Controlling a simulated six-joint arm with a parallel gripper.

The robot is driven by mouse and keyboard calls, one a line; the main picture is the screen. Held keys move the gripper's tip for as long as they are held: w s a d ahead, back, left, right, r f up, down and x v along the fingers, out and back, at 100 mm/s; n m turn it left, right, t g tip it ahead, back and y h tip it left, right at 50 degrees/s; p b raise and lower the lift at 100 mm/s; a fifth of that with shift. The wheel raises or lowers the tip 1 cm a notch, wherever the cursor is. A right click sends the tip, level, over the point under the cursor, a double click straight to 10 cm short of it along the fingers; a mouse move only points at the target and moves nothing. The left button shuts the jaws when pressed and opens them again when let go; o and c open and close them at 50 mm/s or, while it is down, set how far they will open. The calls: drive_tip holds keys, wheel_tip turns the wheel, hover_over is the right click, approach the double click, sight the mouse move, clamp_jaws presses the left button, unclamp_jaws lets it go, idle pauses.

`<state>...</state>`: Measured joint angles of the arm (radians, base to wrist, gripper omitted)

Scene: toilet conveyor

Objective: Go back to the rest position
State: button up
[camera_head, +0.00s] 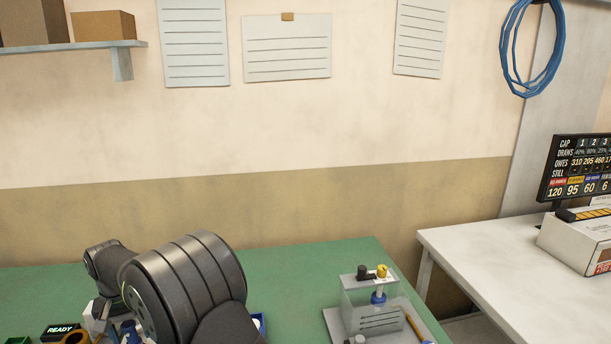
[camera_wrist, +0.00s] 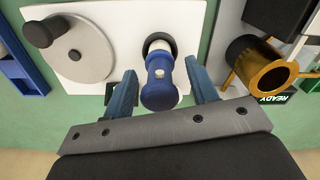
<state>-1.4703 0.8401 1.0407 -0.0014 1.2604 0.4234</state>
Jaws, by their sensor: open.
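My gripper (camera_wrist: 160,66) is open in the wrist view, with its two blue fingers spread apart. A blue knobbed post (camera_wrist: 160,90) with a dark round base shows between the fingers, with a visible gap on each side. It stands at the edge of a white plate (camera_wrist: 95,75). In the head view my dark arm covers the lower left, and the jaws cannot be made out behind it.
The wrist view also shows a grey disc (camera_wrist: 80,50) with a dark knob, a blue tray (camera_wrist: 22,72) and a gold ring (camera_wrist: 268,68). On the green bench (camera_head: 300,265), a clear box (camera_head: 370,297) stands right of my arm. A white table (camera_head: 480,250) is further right.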

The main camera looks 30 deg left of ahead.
drive_tip(key=shift+f, duration=0.65)
drive_tip(key=shift+r, duration=1.9)
